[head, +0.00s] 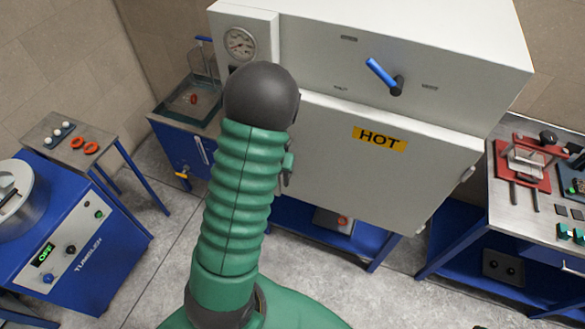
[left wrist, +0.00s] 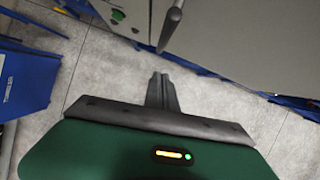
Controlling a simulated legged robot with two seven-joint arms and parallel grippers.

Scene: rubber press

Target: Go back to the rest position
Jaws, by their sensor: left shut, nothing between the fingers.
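My left gripper (left wrist: 162,92) shows in the left wrist view with its dark fingers together and nothing between them. It hangs over bare floor. A grey bar-like handle (left wrist: 171,25) is just above the fingertips in that view, and I cannot tell whether they touch. In the head view my green ribbed arm rises in the middle, in front of the white oven (head: 400,140) marked HOT. My right gripper is in neither view.
The oven door is closed. A blue tumbler machine (head: 75,250) and a small table (head: 85,140) with orange rings stand at left. A tank (head: 190,100) on a blue stand is behind. A steel bench (head: 520,215) with a red press (head: 523,160) is at right. Grey floor (head: 155,270) lies between.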

